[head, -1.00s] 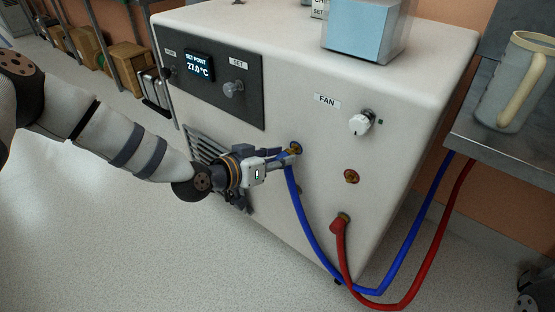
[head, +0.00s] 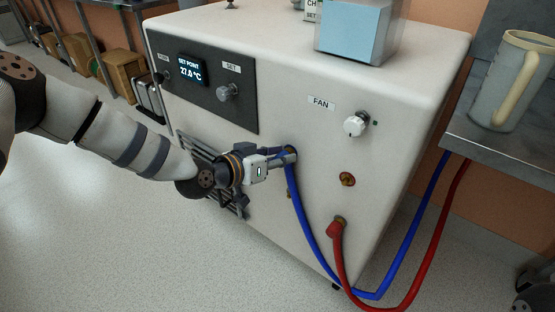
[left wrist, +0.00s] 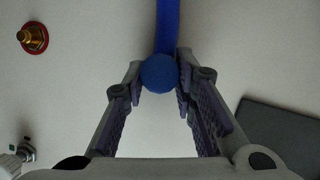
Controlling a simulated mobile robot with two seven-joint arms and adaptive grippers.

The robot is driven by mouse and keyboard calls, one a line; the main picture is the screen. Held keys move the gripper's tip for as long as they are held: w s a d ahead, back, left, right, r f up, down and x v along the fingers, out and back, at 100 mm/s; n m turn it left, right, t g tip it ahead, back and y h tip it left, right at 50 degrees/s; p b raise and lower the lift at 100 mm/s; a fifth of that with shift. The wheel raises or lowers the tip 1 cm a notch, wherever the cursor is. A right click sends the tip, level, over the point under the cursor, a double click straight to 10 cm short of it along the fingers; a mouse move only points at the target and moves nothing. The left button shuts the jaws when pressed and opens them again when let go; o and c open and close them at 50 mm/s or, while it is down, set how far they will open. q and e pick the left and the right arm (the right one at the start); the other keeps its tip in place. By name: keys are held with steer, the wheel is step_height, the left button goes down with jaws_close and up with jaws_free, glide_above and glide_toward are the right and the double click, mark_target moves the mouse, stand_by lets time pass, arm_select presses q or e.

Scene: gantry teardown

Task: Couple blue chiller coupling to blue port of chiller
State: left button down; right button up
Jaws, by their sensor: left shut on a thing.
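The chiller (head: 310,200) is a large white box with a dark control panel. My left gripper (head: 286,157) is shut on the blue chiller coupling (left wrist: 160,72), right at the chiller's front face. In the left wrist view the coupling is a round blue end between the fingertips, with the blue hose (head: 303,215) running from it.
A bare brass port with a red ring (head: 347,179) is right of the gripper. A red coupling (head: 336,229) with a red hose is at a brass fitting below it. The fan knob (head: 355,124) is above. A shelf with a mug (head: 512,82) stands at right.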

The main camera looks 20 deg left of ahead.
arm_select(q)
steer(key=shift+w, duration=0.15)
steer(key=c, duration=1.2)
jaws_free()
